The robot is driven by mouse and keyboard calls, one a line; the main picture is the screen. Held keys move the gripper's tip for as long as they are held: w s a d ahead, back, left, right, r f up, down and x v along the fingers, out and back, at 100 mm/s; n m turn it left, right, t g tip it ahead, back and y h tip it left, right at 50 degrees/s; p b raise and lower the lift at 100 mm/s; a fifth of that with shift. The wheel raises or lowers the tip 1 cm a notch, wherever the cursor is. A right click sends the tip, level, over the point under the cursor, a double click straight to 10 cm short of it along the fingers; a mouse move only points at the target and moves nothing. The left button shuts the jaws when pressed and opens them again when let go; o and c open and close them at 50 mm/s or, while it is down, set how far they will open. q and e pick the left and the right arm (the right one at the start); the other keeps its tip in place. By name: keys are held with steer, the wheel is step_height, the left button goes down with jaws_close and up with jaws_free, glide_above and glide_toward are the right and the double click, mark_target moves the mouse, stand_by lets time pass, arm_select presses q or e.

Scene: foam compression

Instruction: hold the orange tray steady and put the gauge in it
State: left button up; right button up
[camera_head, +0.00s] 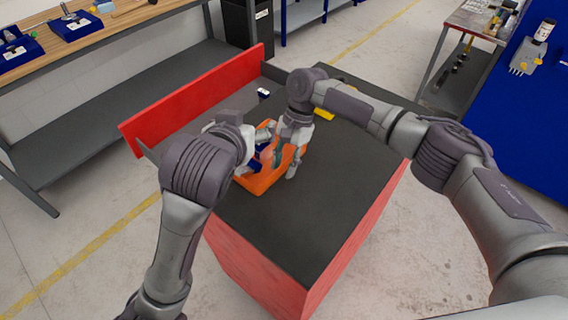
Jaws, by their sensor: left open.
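The orange tray (262,184) sits on the dark top of the red-sided cart, partly covered by both grippers. My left gripper (266,138) is open over the tray's far left part. My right gripper (284,166) points down at the tray's right side, with its fingers close to the wall there. Whether they are shut on that wall is unclear. A dark blue item (256,164) shows inside the tray, mostly hidden by the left arm and gripper. I cannot make out the gauge for certain.
A small blue and white item (264,94) lies on the cart behind the tray, and a yellow item (324,114) lies beyond my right gripper. A red raised board (200,98) borders the far left edge. The cart top (310,225) is clear in front and right.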

steer(key=v, duration=1.1)
steer(key=shift+w+r, duration=0.1)
steer(key=shift+r, duration=0.05)
steer(key=shift+d+r, duration=0.1)
steer(key=shift+r, duration=0.05)
